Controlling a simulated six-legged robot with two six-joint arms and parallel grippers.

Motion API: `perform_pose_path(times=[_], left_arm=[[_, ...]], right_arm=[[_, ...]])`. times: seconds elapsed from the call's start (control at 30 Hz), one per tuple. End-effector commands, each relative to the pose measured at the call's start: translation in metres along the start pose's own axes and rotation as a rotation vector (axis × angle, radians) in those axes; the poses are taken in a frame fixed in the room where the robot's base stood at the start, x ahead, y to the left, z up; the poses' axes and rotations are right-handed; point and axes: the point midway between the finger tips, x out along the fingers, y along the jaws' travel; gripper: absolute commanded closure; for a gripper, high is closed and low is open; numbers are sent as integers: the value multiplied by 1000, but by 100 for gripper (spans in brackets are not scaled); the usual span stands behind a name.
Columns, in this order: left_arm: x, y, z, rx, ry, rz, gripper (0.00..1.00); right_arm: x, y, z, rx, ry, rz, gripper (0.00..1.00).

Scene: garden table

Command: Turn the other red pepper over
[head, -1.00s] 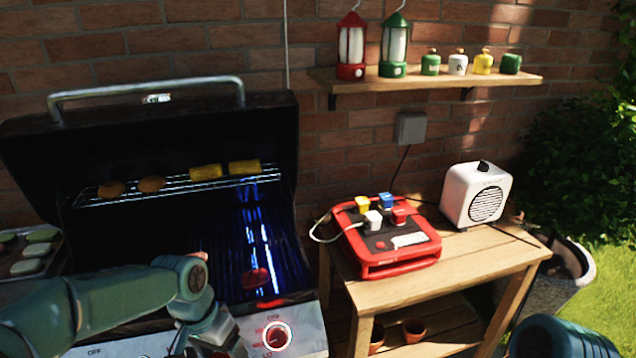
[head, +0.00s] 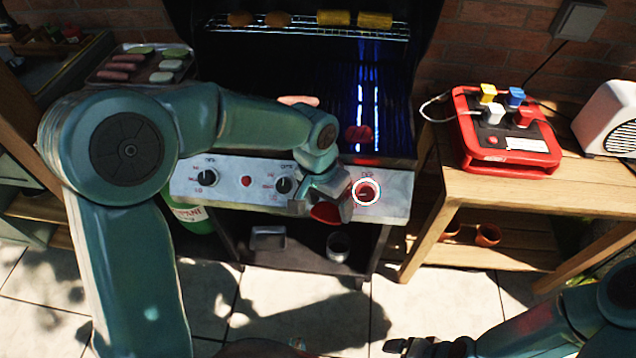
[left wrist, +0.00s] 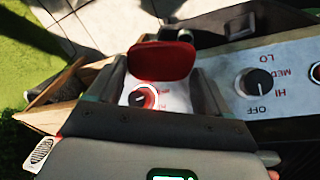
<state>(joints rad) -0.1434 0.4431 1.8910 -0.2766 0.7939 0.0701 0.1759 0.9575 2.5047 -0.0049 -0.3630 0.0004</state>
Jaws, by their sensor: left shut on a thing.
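My left gripper (head: 325,200) is in front of the grill's control panel (head: 225,178), shut on a red pepper piece (head: 325,213). In the left wrist view the red pepper piece (left wrist: 160,61) sits between the two fingers (left wrist: 160,88), in front of a panel knob. Another red pepper piece (head: 359,134) lies on the dark grill grate (head: 385,120), to the right of and beyond my left gripper. My right gripper (head: 400,346) is at the bottom edge, partly cut off; its jaw state is unclear.
A pinkish item (head: 298,100) lies on the grate, partly behind my left arm. The warming rack (head: 310,30) holds corn and browned pieces. A tray (head: 112,65) of food stands left of the grill. A wooden side table (head: 500,185) with a red device (head: 505,135) stands right.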

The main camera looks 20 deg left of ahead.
Motion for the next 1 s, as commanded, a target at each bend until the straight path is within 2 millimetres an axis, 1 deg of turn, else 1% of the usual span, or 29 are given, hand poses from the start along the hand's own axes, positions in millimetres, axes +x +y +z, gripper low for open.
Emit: perform_pose_path(times=[0.03,0.2,0.3,0.37,0.4,0.5,0.67,0.77,0.8,0.87,0.97,1.0], left_arm=[[-1,16,-3,69,-9,7,55],[-3,60,-10,284,-40,27,55],[-4,78,-12,374,-53,35,55],[-5,85,-14,411,-57,39,55],[-5,89,-14,429,-60,41,55],[-5,94,-15,453,-65,44,55],[-5,94,-15,456,-65,44,55],[-5,94,-15,455,-65,44,55],[-5,94,-15,454,-65,44,55],[-6,94,-15,454,-65,44,55],[-6,94,-15,454,-64,44,55],[-6,94,-15,453,-64,44,55]], right_arm=[[0,0,0,0,0,0,12],[0,0,0,0,0,0,12],[0,0,0,0,0,0,12],[0,0,0,0,0,0,12],[0,0,0,0,0,0,13],[0,0,0,0,0,0,13],[0,-1,-2,34,8,-4,13],[0,-10,-6,-6,29,-50,13],[-2,-16,-8,-39,41,-79,13],[-10,-28,-18,-109,80,-131,13],[-37,-55,-42,-271,178,-227,13],[-51,-67,-51,-345,220,-263,13]])
